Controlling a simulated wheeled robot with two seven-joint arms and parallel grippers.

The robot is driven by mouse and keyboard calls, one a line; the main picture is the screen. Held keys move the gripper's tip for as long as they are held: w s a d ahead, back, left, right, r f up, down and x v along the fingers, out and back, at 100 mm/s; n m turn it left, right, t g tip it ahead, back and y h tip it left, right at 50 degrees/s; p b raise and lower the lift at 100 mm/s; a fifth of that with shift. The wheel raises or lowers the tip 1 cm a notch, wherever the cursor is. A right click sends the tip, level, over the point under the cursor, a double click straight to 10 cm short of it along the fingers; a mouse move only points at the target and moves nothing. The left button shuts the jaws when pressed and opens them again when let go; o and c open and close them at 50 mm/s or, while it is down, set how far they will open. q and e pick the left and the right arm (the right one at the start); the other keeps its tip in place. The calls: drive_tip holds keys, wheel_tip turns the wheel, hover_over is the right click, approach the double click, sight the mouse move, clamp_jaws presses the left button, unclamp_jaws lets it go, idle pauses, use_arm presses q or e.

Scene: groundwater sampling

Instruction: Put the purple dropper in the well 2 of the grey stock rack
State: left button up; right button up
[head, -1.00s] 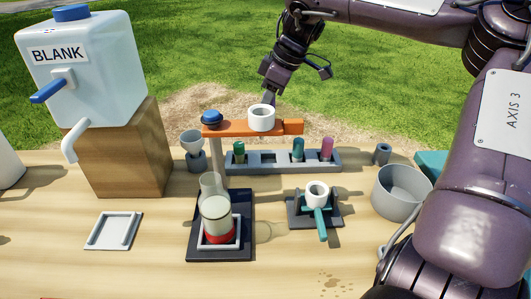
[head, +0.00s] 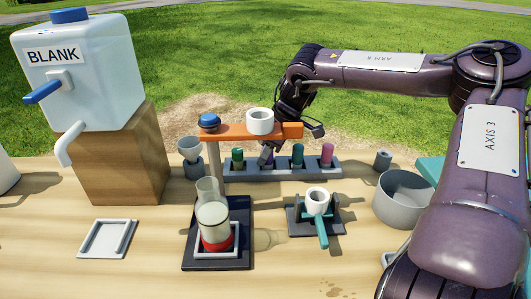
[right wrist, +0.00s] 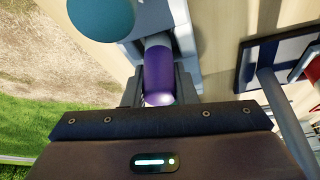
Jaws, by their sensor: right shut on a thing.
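The grey stock rack (head: 285,174) stands behind the orange arm, with a green dropper (head: 237,157), a teal dropper (head: 298,155) and a pink dropper (head: 327,153) upright in it. My right gripper (head: 272,150) is low over the rack between the green and teal droppers, partly hidden by the orange arm. It is shut on the purple dropper (head: 266,157). In the right wrist view the purple dropper (right wrist: 158,75) lies between the fingers, its pale lower part at the rack (right wrist: 188,62). How deep it sits in the well is hidden. My left gripper is out of view.
The orange arm (head: 240,131) carries a white cup (head: 260,121) close in front of my right gripper. A beaker (head: 214,220) on a dark stand, a teal-handled holder (head: 321,230) and a grey bowl (head: 401,205) stand nearer. Bare table lies at the front.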

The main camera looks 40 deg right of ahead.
drive_tip(key=shift+f, duration=0.1)
drive_tip(key=o, duration=1)
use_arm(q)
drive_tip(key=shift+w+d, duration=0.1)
use_arm(e)
drive_tip(key=shift+r, duration=0.35)
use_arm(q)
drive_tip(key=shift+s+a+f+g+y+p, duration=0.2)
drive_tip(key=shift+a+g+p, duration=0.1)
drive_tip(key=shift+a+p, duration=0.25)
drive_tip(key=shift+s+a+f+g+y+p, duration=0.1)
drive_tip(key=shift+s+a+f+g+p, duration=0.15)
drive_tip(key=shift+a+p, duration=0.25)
use_arm(e)
drive_tip(key=shift+v, duration=5.8)
